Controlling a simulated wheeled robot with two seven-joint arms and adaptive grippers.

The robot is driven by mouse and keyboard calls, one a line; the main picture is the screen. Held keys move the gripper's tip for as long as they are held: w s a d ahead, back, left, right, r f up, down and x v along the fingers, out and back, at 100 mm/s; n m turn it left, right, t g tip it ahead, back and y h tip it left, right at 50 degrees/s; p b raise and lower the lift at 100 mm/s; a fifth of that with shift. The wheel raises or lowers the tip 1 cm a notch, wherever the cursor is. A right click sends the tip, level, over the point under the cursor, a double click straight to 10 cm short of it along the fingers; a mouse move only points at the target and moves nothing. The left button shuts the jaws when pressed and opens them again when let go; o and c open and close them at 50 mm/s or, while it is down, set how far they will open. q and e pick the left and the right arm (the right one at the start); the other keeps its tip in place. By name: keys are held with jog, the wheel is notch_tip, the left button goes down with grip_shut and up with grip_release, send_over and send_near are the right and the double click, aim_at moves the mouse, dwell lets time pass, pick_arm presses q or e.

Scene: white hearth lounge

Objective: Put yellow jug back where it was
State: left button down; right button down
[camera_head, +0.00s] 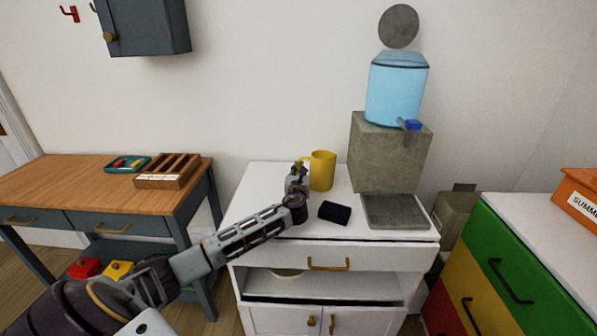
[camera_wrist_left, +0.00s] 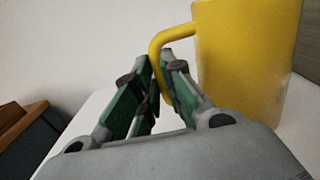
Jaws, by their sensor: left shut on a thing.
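The yellow jug (camera_head: 323,171) is upright at the back of the white cabinet top (camera_head: 265,177), left of the stone water dispenser stand. My left gripper (camera_head: 299,170) reaches it from the front left and is shut on its handle. In the left wrist view the jug (camera_wrist_left: 245,60) fills the upper right, and the handle runs between the fingers of the left gripper (camera_wrist_left: 163,75). Its base is partly hidden there, so I cannot tell whether it touches the top. My right gripper is not in view.
A dark block (camera_head: 335,212) lies in front of the jug. The water dispenser (camera_head: 396,90) on its stone stand (camera_head: 378,150) and a grey drip tray (camera_head: 395,211) are to the right. A wooden desk (camera_head: 90,190) with a wooden organizer (camera_head: 168,171) stands left.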

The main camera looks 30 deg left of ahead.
pick_arm(q)
jog(key=c, duration=1.9)
grip_release()
jog(key=shift+f, duration=0.1)
jog(key=o, duration=0.4)
